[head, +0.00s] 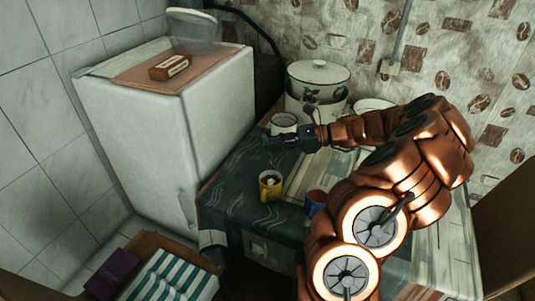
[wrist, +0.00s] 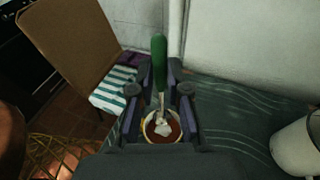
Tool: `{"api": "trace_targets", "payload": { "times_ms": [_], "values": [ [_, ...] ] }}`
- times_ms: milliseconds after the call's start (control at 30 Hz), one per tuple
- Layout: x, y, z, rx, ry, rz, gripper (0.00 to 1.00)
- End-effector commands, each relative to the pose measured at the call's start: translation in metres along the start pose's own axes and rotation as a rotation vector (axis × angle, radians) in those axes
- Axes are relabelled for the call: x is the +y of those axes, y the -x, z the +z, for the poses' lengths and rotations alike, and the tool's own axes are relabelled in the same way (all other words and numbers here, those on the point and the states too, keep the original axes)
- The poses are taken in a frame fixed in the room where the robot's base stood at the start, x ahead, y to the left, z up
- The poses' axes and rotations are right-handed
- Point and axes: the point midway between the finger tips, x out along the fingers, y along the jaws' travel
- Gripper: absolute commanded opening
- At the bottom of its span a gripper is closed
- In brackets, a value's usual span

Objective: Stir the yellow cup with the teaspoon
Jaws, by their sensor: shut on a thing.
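The yellow cup (head: 270,186) stands on the dark green patterned cloth near the table's front edge. It holds brown contents with something pale in them. My gripper (head: 284,140) reaches in from the right and is above and behind the cup in the head view. In the wrist view my gripper (wrist: 160,95) is shut on the teaspoon (wrist: 159,62), which has a green handle and a metal shaft. The spoon's lower end lines up with the yellow cup (wrist: 147,130) below. I cannot tell whether its bowl is inside the contents. The green handle end also shows in the head view (head: 265,140).
A blue cup (head: 315,202) stands right of the yellow cup, close to my arm. A white mug (head: 284,122) and a lidded white pot (head: 318,85) stand behind my gripper. A white cabinet (head: 165,130) borders the table on the left. The cloth left of the yellow cup is clear.

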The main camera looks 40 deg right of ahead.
Motion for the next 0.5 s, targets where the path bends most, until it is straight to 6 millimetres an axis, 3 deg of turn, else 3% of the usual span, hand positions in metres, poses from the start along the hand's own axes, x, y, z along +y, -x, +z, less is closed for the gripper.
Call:
{"api": "trace_targets", "payload": {
  "times_ms": [133,500],
  "values": [
    [0.0000,0.0020,0.0095,0.000,0.000,0.000,0.00],
    [-0.0001,0.0014,0.0063,-0.001,0.000,0.000,0.00]
  ]
}}
